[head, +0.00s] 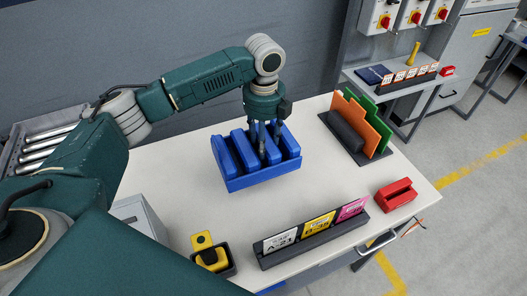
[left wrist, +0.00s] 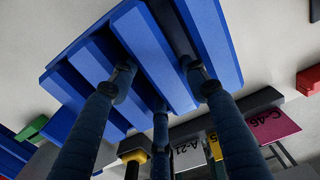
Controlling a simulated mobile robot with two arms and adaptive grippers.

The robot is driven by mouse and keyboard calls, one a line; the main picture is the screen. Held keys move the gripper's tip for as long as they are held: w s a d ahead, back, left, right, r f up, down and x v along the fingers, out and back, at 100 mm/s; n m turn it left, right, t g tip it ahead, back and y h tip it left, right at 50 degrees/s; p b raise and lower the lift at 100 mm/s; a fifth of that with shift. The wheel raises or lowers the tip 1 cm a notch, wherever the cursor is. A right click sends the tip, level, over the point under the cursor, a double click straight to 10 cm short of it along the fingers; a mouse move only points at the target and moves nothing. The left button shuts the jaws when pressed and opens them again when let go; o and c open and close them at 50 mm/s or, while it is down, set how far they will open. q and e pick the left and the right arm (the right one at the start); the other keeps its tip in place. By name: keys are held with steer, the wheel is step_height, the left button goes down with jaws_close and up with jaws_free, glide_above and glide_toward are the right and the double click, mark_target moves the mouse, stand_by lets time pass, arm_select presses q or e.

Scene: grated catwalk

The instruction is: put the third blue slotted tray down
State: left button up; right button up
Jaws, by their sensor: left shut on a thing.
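The blue slotted tray (head: 262,178) is over the back middle part of the pale table (head: 165,185), with several raised blue ribs and slots between them. My left gripper (head: 264,150) comes down from above and is shut on the tray's middle. In the left wrist view, its dark fingers (left wrist: 160,88) reach in around a rib of the blue tray (left wrist: 152,50). I cannot tell whether the tray's underside touches the table. My right gripper is not in view.
A dark rack with orange and green plates (head: 362,125) stands right of the tray. A red block (head: 396,194), a label holder (head: 312,241) with white, yellow and pink cards, and a small yellow-and-black item (head: 211,258) line the front. Table around the tray is clear.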

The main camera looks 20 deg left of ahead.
arm_select(q)
steer(key=shift+w+f, duration=0.1)
steer(key=shift+f, duration=0.8)
step_height(320, 180, down, 4)
steer(key=shift+p, duration=0.6)
steer(key=shift+f, duration=0.2)
steer(key=o, duration=1.4)
steer(key=shift+f, duration=0.1)
steer(key=shift+o, duration=0.2)
step_height(320, 180, up, 11)
steer(key=b, duration=0.3)
steer(key=shift+r, duration=0.65)
